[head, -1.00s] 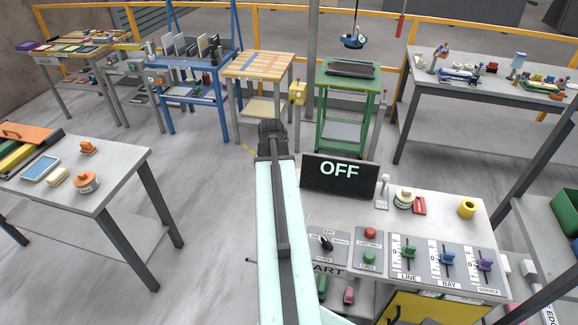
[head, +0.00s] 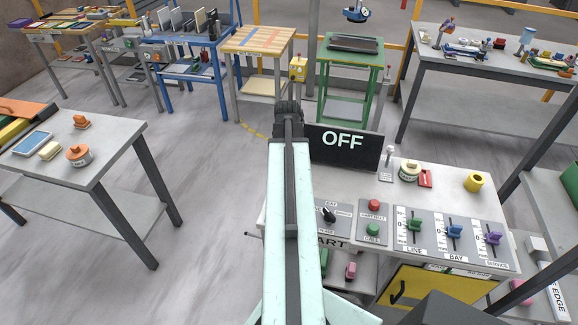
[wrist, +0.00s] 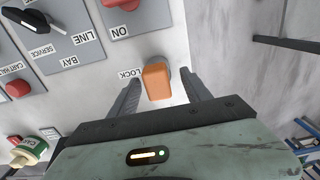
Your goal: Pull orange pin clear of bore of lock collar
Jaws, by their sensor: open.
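The orange pin (wrist: 157,82) shows in the wrist view as a blocky orange head beside a white plate marked LOCK. A grey part, likely the lock collar, shows only in small part behind it; the bore is hidden. My gripper (wrist: 160,92) is open, with one dark finger on each side of the orange head. A gap shows on the left; contact on the right I cannot tell. In the head view my gripper (head: 289,108) is at the far end of my arm, and I cannot make out the pin or collar there.
The wrist view shows a red button (wrist: 120,4) and a black knob (wrist: 33,18) close by on the panel. In the head view, a black OFF sign (head: 343,145) stands right of my gripper, behind a console with coloured sliders (head: 454,232). A grey table (head: 110,150) stands left, across open floor.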

